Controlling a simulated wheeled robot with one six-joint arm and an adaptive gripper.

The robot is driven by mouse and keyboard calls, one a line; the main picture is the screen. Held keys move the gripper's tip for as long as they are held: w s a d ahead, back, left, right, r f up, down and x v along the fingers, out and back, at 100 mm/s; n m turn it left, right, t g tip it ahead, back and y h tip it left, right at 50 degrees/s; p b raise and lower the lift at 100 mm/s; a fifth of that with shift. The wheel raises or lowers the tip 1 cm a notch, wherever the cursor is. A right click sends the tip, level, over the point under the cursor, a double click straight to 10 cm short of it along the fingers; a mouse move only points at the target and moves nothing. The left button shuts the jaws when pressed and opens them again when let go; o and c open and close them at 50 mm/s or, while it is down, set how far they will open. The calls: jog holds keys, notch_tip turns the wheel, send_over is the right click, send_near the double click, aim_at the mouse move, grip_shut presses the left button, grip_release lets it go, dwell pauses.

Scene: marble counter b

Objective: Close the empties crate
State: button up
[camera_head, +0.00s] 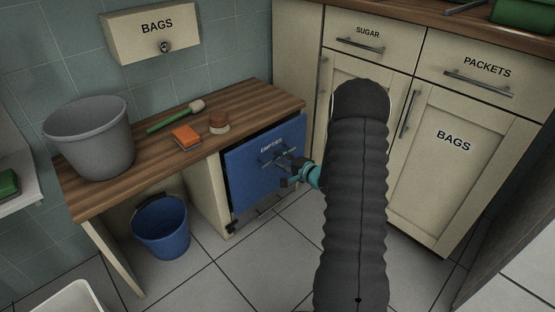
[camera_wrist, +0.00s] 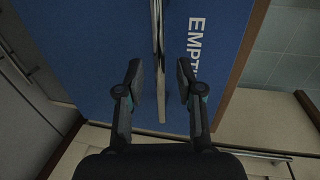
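The empties crate shows as a blue front (camera_head: 248,172) lettered EMPTIES, under the wooden worktop. Its metal bar handle (camera_head: 271,159) runs across the front below the lettering. A dark gap shows along its top edge; I cannot tell how far it stands out. My gripper (camera_head: 287,169) is at the handle, on the right part of the front. In the wrist view, the blue front (camera_wrist: 95,45) fills the middle. The handle bar (camera_wrist: 159,60) lies between the two fingers of my gripper (camera_wrist: 160,82), with clear space on both sides. My gripper is open and not closed on it.
A blue bucket (camera_head: 160,226) stands on the tiled floor left of the crate. A grey tub (camera_head: 90,138), an orange sponge (camera_head: 185,137) and a green-handled brush (camera_head: 175,117) are on the worktop (camera_head: 243,101). A cream cabinet (camera_head: 450,180) stands at right.

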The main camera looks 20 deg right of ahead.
aim_at(271, 153)
jog(key=shift+x, duration=1.1)
grip_shut()
jog(key=shift+w, duration=0.1)
jog(key=shift+r+x, duration=0.2)
jog(key=shift+x, duration=0.8)
jog(key=shift+r+x, duration=0.2)
jog(key=shift+x, duration=0.8)
jog(key=shift+w, duration=0.1)
grip_release()
jog(key=shift+w+a, duration=0.1)
jog(key=shift+a, duration=0.05)
